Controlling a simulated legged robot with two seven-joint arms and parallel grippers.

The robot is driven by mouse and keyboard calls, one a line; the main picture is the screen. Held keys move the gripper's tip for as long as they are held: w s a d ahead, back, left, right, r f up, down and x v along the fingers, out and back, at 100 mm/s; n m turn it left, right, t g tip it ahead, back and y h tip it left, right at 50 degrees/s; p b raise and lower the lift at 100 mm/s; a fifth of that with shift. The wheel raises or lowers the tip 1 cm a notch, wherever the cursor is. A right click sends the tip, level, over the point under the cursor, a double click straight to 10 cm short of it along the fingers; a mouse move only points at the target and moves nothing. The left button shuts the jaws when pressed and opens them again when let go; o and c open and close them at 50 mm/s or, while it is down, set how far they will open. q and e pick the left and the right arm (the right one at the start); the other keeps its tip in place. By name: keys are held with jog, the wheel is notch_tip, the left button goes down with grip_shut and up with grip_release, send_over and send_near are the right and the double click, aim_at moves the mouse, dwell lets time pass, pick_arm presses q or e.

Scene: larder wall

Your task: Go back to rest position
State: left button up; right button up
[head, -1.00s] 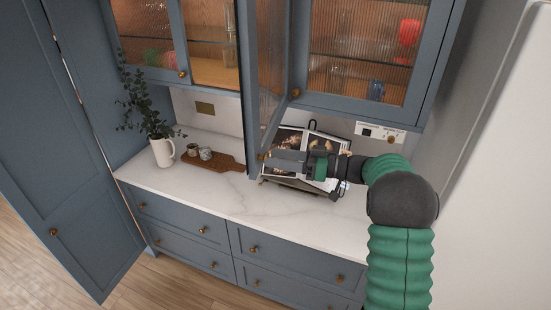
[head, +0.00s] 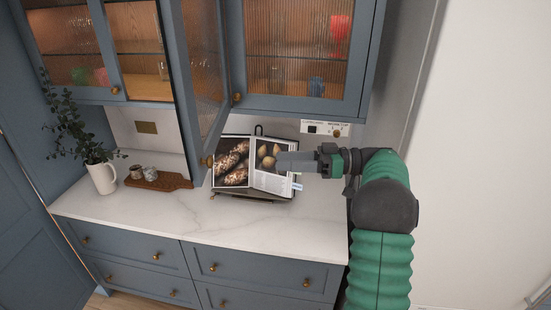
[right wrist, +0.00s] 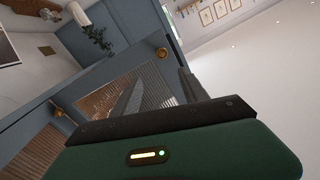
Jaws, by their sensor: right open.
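My right gripper (head: 284,162) is open and empty, in front of the open cookbook (head: 236,162) on its stand above the counter. In the right wrist view its two fingers (right wrist: 158,95) stand apart with nothing between them. The cabinet door (head: 199,75) with ribbed glass stands swung open to the left of the gripper. Its brass knob (head: 208,161) is near the door's lower edge, apart from the fingers. The door's knob side also shows in the right wrist view. My left gripper is not in view.
A marble counter (head: 225,222) runs below. A white jug (head: 102,178) with green sprigs and a wooden board (head: 172,181) with small cups stand on its left. Blue drawers (head: 255,266) are below. A tall white surface (head: 480,150) rises on the right.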

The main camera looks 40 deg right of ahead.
jog(key=w+a+f+m+t+h+b, duration=0.2)
jog(key=w+f+m+t+h+b, duration=0.1)
jog(key=w+h, duration=0.3)
jog(key=w+a+f+m+t+h+b, duration=0.2)
jog(key=w+f+m+t+h, duration=0.15)
jog(key=w, duration=0.55)
jog(key=s+a+f+m+g+h+b, duration=0.1)
jog(key=a+f+m+g+h+b, duration=0.3)
jog(key=f, duration=0.8)
jog(key=s+a+f+n+g+b, duration=0.1)
jog(key=s+a+f+n+g, duration=0.1)
jog(key=s+a+f+g, duration=0.4)
jog(key=s+a+f+n+g+b, duration=0.1)
jog(key=s+a+f+g, duration=0.5)
jog(key=s+a+f, duration=0.6)
jog(key=s+f+n, duration=0.1)
jog(key=s+f, duration=0.3)
jog(key=s, duration=0.4)
jog(key=shift+s+a, duration=0.15)
jog(key=shift+s, duration=0.2)
jog(key=shift+a+r+g+y, duration=0.1)
jog(key=shift+a+g+y, duration=0.1)
jog(key=shift+g+y, duration=0.05)
jog(key=shift+d, duration=0.1)
